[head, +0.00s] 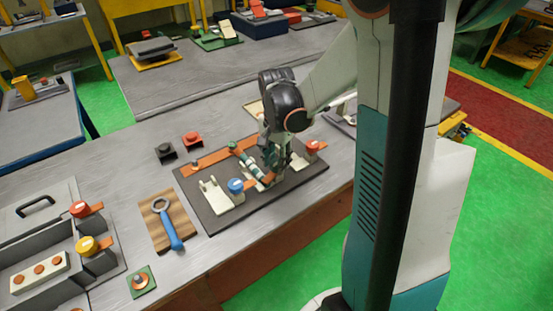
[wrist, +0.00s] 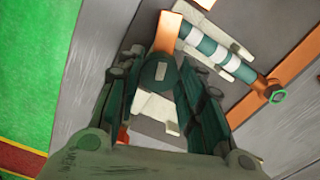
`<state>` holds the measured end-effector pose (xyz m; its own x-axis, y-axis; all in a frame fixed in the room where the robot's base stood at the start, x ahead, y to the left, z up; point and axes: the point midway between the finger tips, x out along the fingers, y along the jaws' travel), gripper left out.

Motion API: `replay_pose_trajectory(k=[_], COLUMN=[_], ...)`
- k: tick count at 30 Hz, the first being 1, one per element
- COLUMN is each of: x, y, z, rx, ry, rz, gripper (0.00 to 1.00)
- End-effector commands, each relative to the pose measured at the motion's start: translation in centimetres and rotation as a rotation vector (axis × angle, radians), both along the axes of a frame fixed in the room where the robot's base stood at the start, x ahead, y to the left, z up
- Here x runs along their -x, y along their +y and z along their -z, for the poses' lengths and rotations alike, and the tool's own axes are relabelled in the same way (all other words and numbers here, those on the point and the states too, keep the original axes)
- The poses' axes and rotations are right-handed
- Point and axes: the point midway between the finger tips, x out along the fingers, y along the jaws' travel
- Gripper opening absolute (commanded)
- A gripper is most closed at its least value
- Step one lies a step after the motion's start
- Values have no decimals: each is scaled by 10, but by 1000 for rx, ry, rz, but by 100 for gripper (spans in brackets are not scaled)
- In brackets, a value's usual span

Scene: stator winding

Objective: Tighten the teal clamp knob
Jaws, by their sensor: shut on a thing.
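The teal clamp knob (wrist: 168,72), dark teal with a pale mark on top, sits above a cream clamp block (wrist: 155,106) in the wrist view. My gripper (wrist: 164,84) has a finger on each side of the knob and is shut on it. In the head view my gripper (head: 268,165) points down over the dark board (head: 215,222), and it and my wrist hide the knob there.
A blue knob (head: 236,185) on a cream block and a red knob (head: 313,146) stand on the same board, close to my gripper. A blue-handled ring wrench (head: 170,232) lies on a wooden mat to the left. Grey table is bare in front of the board.

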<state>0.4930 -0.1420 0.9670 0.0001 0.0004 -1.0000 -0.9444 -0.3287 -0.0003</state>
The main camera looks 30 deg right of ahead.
Motion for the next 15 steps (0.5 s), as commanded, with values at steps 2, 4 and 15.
replay_pose_trajectory(k=[2, 4, 15], x=[-3, -3, -3], y=[-2, -2, -2], z=[-2, -2, -1], rx=[3, 3, 3], ry=[-6, -6, -5], rz=[50, 90, 206], gripper=[11, 11, 10])
